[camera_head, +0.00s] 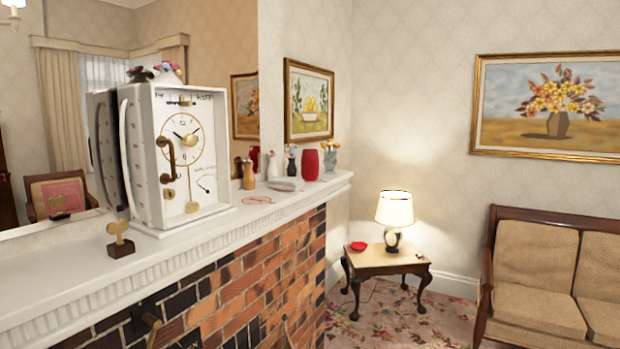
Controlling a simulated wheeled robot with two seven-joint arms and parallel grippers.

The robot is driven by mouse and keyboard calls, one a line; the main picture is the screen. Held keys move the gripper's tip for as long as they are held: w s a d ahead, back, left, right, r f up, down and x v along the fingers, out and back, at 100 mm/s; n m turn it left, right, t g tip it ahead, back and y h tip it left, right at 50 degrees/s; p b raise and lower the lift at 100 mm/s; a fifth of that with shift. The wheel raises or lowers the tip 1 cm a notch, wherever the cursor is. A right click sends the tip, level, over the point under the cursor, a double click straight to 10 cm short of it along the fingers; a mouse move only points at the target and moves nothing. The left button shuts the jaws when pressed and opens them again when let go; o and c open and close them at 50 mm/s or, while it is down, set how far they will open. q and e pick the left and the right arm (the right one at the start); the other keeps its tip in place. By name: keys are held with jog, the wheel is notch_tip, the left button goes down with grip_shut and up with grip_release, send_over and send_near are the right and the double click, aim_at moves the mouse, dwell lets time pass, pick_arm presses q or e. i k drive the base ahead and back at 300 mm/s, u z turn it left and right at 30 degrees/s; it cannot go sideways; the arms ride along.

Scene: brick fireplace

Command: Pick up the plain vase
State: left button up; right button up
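Several vase-like things stand on the white mantel shelf (230,222), toward its far right end. A red vase (309,165) without flowers stands upright there. To its left is a small white vase (273,165), also without visible flowers. I cannot tell for sure which is the plain vase; the red and white ones look unpatterned. Neither of my grippers is in view.
A large white clock box (180,155) stands on the near mantel, with a small golden ornament (120,240) left of it. A side table (388,262) holds a lamp (394,210). A sofa (545,270) is right.

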aim_at(309, 158)
jog(key=k, duration=1.65)
jog(key=z, duration=0.85)
jog(key=i, duration=6.6)
jog(key=u, duration=3.8)
